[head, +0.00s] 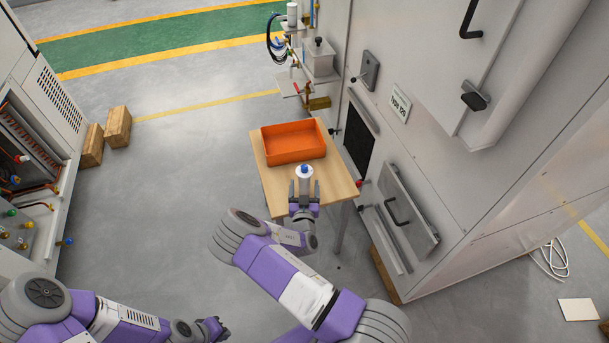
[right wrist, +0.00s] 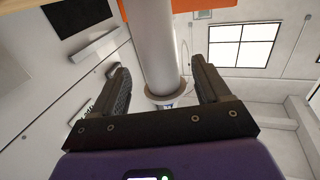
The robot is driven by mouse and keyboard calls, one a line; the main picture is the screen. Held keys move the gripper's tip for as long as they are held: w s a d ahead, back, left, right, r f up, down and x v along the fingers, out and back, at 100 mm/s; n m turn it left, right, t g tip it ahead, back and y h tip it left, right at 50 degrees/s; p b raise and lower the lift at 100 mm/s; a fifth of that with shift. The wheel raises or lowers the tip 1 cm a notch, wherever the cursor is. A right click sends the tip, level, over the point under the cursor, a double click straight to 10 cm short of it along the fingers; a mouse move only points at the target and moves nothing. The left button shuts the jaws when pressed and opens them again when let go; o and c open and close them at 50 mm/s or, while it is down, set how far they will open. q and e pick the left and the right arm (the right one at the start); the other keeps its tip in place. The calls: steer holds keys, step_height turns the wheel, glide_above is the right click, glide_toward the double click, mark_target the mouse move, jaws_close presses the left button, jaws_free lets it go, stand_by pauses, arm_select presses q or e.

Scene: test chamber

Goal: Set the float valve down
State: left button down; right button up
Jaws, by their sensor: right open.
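The float valve (head: 304,178) is a white-grey cylinder with a blue top. It appears upright at the front part of the small wooden table (head: 340,186), close in front of the orange tray. My right gripper (head: 304,190) is open, with one finger on each side of it. In the right wrist view the float valve (right wrist: 155,45) runs between the fingers of the right gripper (right wrist: 160,85), with gaps visible beside it. Its contact with the tabletop is hidden. My left gripper (head: 214,329) is low in the head view, away from the table; its fingers are unclear.
The orange tray (head: 268,150) sits on the table's back part and looks empty. A large grey cabinet with a handled hatch (head: 408,205) stands close on the right. Wooden blocks (head: 117,127) lie on the floor at left. Open floor lies left of the table.

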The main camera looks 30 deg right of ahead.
steer(key=s+a+f+g+y, duration=0.2)
steer(key=s+a+f+g, duration=0.1)
steer(key=s+f, duration=0.25)
steer(key=s+a+f+m+g+y+p, duration=0.1)
steer(key=s+a+f+g, duration=0.1)
steer(key=s+f+g, duration=0.3)
steer(key=s+a+f+g+y, duration=0.2)
steer(key=s+a+f, duration=0.1)
steer(key=s, duration=0.4)
steer(key=s+a+r+n+g+y, duration=0.2)
steer(key=s+a+y, duration=0.2)
steer(key=a, duration=0.3)
steer(key=s+a+r+n+g+y, duration=0.2)
steer(key=s+a+r+y, duration=0.1)
steer(key=a, duration=0.5)
steer(key=shift+s+r+n+g+y, duration=0.15)
steer(key=shift+s+n+g+y, duration=0.2)
steer(key=shift+s+y, duration=0.45)
steer(key=shift+w, duration=0.1)
step_height(320, 180, up, 4)
steer(key=p, duration=0.4)
steer(key=shift+r, duration=0.25)
